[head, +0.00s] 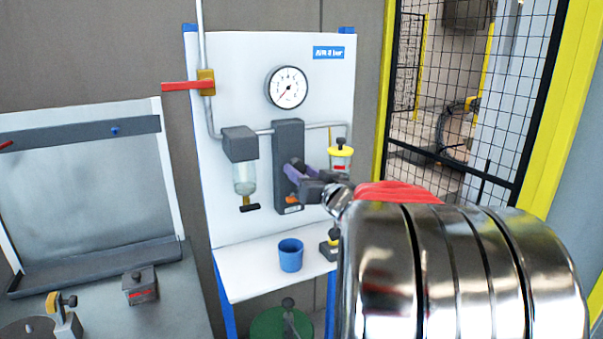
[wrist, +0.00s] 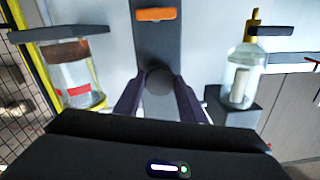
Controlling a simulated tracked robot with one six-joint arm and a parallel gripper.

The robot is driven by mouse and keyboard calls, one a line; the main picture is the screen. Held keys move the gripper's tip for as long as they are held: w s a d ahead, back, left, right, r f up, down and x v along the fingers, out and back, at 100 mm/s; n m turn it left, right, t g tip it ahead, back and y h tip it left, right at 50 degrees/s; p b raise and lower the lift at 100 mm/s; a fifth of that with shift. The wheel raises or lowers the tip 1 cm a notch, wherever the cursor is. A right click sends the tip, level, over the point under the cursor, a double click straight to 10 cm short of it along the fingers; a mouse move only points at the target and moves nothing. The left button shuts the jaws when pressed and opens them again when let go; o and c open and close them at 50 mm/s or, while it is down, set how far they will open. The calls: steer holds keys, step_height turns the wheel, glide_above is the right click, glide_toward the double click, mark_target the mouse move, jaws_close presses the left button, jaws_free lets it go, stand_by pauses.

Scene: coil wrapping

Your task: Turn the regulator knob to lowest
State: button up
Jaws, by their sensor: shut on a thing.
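The dark grey regulator (head: 288,138) is mounted upright on the white panel between two clear bowls. Its round dark knob (wrist: 159,81) sits between the purple fingers of my gripper (wrist: 158,92) in the wrist view. My gripper (head: 294,170) is shut on the knob, and its fingers hide the knob in the head view. An orange mark (head: 292,199) is low on the regulator and also shows at the top of the wrist view (wrist: 156,14). The round pressure gauge (head: 288,87) above has its needle pointing to the lower left.
A red lever (head: 187,86) sticks out from a brass valve at left. A bowl (head: 244,178) hangs left of the regulator and a yellow-topped one (head: 341,160) hangs right. A blue cup (head: 290,255) stands on the shelf below. A mesh fence (head: 470,90) is at right.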

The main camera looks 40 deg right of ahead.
steer(key=shift+n, duration=0.3)
steer(key=n, duration=2.1)
steer(key=shift+a+f, duration=0.1)
steer(key=shift+a, duration=0.05)
stand_by(0.4)
steer(key=o, duration=1)
